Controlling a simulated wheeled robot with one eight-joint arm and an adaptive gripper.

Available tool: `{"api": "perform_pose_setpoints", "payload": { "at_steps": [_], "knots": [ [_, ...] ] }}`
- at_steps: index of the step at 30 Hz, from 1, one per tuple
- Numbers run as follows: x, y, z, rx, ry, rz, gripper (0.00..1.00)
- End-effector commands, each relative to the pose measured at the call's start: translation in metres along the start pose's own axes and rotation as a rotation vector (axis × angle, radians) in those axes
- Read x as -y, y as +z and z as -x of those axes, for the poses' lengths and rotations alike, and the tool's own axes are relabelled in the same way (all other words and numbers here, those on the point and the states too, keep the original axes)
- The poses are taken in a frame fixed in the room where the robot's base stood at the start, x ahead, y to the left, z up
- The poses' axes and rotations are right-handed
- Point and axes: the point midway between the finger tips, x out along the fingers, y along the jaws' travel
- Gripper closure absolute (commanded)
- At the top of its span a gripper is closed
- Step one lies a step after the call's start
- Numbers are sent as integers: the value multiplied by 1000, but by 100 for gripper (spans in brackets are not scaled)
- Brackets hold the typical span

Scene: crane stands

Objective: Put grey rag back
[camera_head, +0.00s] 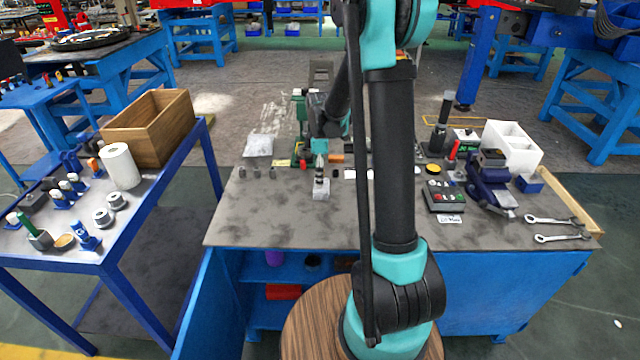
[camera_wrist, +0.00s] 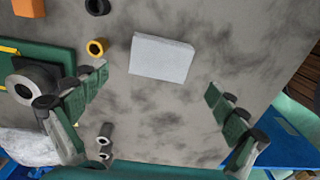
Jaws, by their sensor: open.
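A light grey, flat rectangular block, which I take to be the folded grey rag (camera_head: 321,191), lies on the grey worktop near its middle. It also shows in the wrist view (camera_wrist: 162,58), its whole upper face clear. My gripper (camera_head: 320,175) hangs just above it. In the wrist view my gripper (camera_wrist: 158,82) is open, its two green-padded fingers wide apart. The rag lies roughly between them in that picture, a little towards the top. The exact height gap is hard to tell. Nothing is held.
A green machine (camera_wrist: 40,62) stands close behind the rag, with a yellow ring (camera_wrist: 97,47) beside it. Several small dark cylinders (camera_head: 257,173) stand to the left. A control box (camera_head: 442,196) stands at the right. The front worktop is clear.

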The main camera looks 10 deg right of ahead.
Motion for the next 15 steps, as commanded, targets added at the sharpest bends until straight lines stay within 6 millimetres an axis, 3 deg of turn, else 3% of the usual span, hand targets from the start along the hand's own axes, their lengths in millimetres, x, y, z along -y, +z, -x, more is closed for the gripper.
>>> {"api": "perform_pose_setpoints", "payload": {
  "at_steps": [6, 15],
  "knots": [
    [0, 0, 41, 0, 0, 0, 3],
    [5, 2, 64, -2, 6, -25, 3]
  ]
}}
